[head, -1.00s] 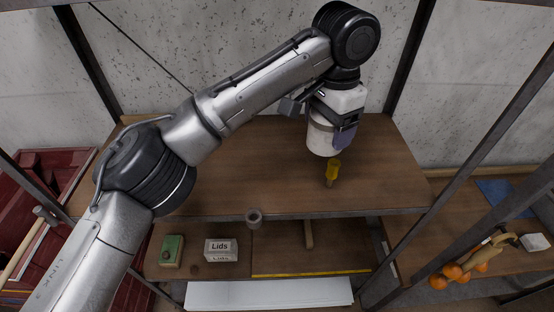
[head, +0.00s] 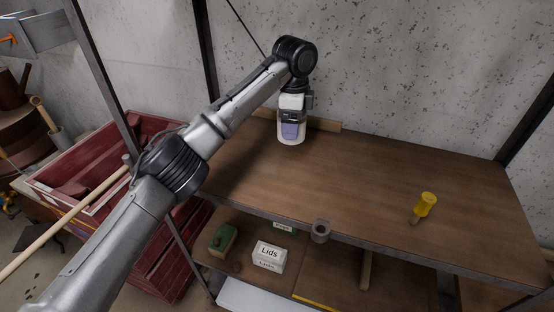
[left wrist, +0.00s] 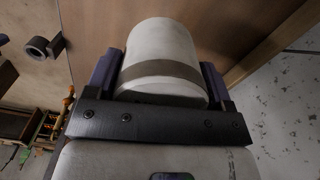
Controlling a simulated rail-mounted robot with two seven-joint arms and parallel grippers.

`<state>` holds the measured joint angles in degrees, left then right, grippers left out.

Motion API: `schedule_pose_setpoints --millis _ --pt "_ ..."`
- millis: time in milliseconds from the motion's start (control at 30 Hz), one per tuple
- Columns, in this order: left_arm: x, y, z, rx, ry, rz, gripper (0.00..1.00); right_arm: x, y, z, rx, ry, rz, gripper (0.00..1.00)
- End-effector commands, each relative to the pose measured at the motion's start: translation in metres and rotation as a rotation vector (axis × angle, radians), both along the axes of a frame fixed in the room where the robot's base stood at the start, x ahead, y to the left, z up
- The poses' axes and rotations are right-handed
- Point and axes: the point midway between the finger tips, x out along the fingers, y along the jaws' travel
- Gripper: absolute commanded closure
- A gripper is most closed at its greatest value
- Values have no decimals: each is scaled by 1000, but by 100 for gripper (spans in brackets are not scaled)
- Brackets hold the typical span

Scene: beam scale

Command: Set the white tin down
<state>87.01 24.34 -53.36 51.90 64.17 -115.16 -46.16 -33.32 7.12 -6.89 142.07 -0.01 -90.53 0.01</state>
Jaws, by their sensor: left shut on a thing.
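The white tin (head: 291,137) is upright at the back left of the upper wooden shelf (head: 340,175). Its lower end is at or just above the shelf top; I cannot tell whether it touches. My left gripper (head: 291,128) is shut on the tin from behind and above. In the left wrist view the tin (left wrist: 162,52), white with a grey-brown band, sits between the two purple fingers (left wrist: 160,80). My right gripper is not in view.
Below are a Lids box (head: 268,257) and a green box (head: 222,239). A red crate (head: 75,190) stands left. The shelf middle is clear.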

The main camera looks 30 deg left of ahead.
Motion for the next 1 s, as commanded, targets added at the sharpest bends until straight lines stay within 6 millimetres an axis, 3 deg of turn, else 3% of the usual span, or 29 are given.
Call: schedule_pose_setpoints --millis 533,867,1000 --pt "-61 75 -55 1 0 3 59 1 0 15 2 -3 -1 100" --pt "-71 88 -70 1 1 2 59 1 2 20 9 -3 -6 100" --pt "-72 88 -87 1 4 2 59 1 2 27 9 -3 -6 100"
